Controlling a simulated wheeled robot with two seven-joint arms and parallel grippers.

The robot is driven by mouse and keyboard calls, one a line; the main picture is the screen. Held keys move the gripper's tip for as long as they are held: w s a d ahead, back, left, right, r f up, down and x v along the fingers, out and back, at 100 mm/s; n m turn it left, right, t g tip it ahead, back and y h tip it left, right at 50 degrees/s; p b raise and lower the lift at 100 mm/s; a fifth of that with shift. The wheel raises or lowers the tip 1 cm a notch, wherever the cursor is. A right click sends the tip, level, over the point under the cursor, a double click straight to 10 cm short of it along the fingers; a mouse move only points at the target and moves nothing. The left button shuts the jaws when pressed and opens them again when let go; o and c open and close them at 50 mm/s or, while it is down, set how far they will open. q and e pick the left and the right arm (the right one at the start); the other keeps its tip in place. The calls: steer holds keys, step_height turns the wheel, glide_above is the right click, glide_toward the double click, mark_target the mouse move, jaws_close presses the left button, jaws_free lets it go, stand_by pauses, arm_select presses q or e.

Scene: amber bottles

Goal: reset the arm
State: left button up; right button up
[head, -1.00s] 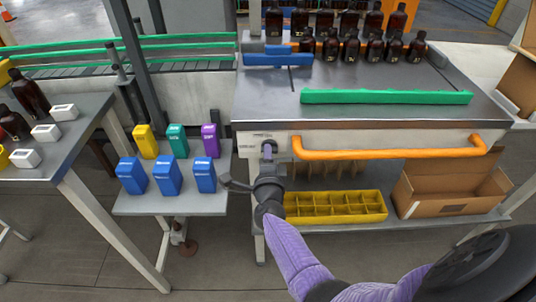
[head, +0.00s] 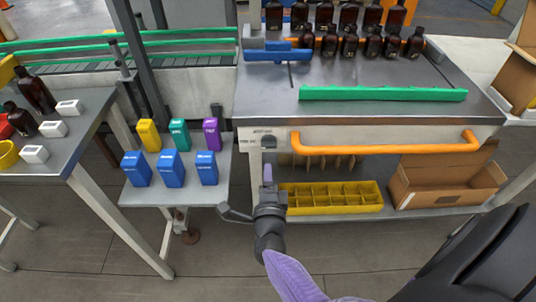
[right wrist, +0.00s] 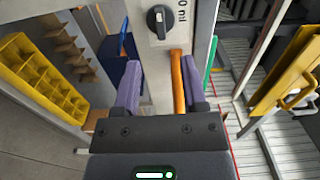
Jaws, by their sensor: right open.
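My right gripper (head: 268,176) is open and empty in front of the metal machine, below its black knob (head: 268,142). In the right wrist view my right gripper (right wrist: 160,84) shows its two purple fingers apart. The knob (right wrist: 160,20) is beyond the fingertips, clear of them. The orange handle bar (head: 385,149) runs along the machine's front to the right of the gripper; in the right wrist view the bar (right wrist: 178,84) appears beyond the gap between the fingers. My left gripper is not in view.
A small table (head: 135,194) with several colored boxes stands left of my gripper. A yellow divided tray (head: 375,208) and a cardboard box (head: 440,200) sit on the shelf below the machine. Amber bottles (head: 348,45) stand on top behind a green bar (head: 385,93).

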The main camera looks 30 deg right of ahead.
steer(key=shift+s+a, duration=0.25)
steer(key=shift+s, duration=0.2)
steer(key=s+a+f+n+g+y, duration=0.1)
steer(key=s+a+f+n+y, duration=0.25)
steer(key=f+n, duration=0.2)
steer(key=s+a+f+n+g+y, duration=0.1)
steer(key=s+a+f+n+y, duration=0.1)
steer(key=f+n+y, duration=0.4)
steer(key=s+a+f+n+g, duration=0.3)
steer(key=s+f+n+g, duration=0.4)
steer(key=s+f, duration=0.5)
steer(key=s+d+f+n+g, duration=0.2)
steer(key=s+n, duration=0.2)
steer(key=s, duration=0.5)
steer(key=s+d+f+n+g, duration=0.2)
steer(key=s+f+n+g, duration=0.1)
steer(key=s, duration=0.6)
steer(key=shift+s+f+n+g+b, duration=0.2)
steer(key=shift+s+n+g+b, duration=0.15)
steer(key=shift+n, duration=0.4)
steer(key=shift+w, duration=0.15)
